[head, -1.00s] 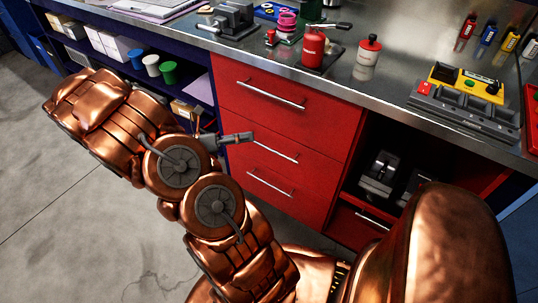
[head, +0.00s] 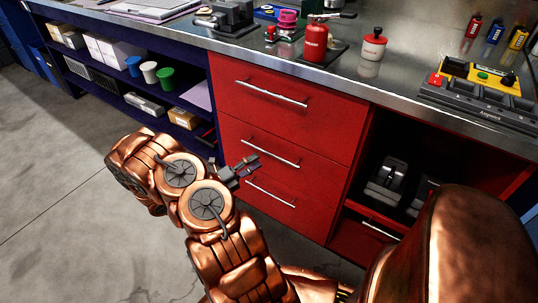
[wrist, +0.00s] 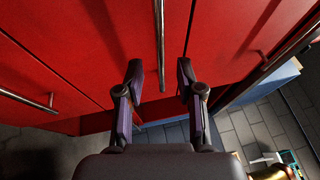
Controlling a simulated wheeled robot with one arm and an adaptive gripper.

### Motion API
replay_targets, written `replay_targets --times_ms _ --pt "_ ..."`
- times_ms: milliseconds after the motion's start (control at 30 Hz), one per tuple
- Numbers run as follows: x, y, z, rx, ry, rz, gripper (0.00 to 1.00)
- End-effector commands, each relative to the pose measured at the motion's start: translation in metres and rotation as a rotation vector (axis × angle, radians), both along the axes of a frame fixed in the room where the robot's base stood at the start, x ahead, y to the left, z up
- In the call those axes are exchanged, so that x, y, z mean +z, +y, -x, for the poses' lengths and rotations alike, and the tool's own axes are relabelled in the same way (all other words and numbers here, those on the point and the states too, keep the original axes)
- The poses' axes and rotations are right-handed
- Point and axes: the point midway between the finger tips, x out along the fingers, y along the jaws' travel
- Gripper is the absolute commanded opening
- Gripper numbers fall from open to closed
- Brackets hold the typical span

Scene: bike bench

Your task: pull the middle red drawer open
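The middle red drawer (head: 283,166) is shut, between the top and bottom red drawers; its silver bar handle (head: 270,152) is bare. My gripper (head: 250,163) is in front of the drawers, near the left part of that handle in the head view. In the wrist view my gripper (wrist: 160,72) is open, fingers apart and empty. A handle bar (wrist: 160,35) runs upright in that picture, its lower end between the fingertips; I cannot tell whether the tips reach around it in depth.
The top drawer handle (head: 270,93) and bottom drawer handle (head: 270,192) lie above and below. A blue shelf unit (head: 110,58) adjoins on the left, an open red compartment (head: 395,165) on the right. The metal bench top (head: 390,85) with tools overhangs. Floor (head: 60,170) is clear on the left.

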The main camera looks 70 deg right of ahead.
Motion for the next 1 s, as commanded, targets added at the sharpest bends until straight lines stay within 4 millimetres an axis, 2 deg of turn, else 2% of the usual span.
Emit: replay_targets --times_ms 300,500,867,1000 --pt "0.007 -0.035 0.026 -0.005 -0.004 0.0 0.37" --pt "0.01 -0.049 0.035 -0.003 -0.002 -0.001 0.37" --pt "0.012 -0.053 0.038 -0.001 -0.003 0.0 0.37" --pt "0.012 -0.053 0.038 -0.001 -0.003 0.0 0.26"
